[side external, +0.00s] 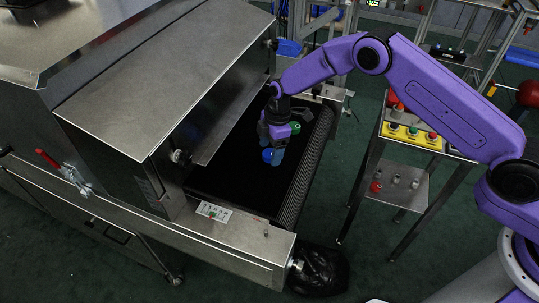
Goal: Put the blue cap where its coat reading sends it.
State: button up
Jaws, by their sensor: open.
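The blue cap (267,155) sits on the black belt (237,185) at the mouth of the steel tunnel dryer (165,80). My gripper (273,153) points down over the belt, open, with its fingers at the blue cap. The fingers hide part of the cap, and I cannot tell whether they touch it. A green cap (295,128) lies on the belt just behind and to the right of the gripper. No coat reading is legible; a small display (372,3) with green marks is cut off at the top edge.
A steel stand at the right holds a yellow panel (411,137) with several coloured round pieces. Its lower shelf (392,185) carries a red piece and grey ones. A blue bin (289,47) stands behind the belt. The belt's near part is clear. A black bag (320,270) lies below.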

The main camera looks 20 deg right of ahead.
jog(key=shift+f, duration=0.35)
jog(key=c, duration=1.3)
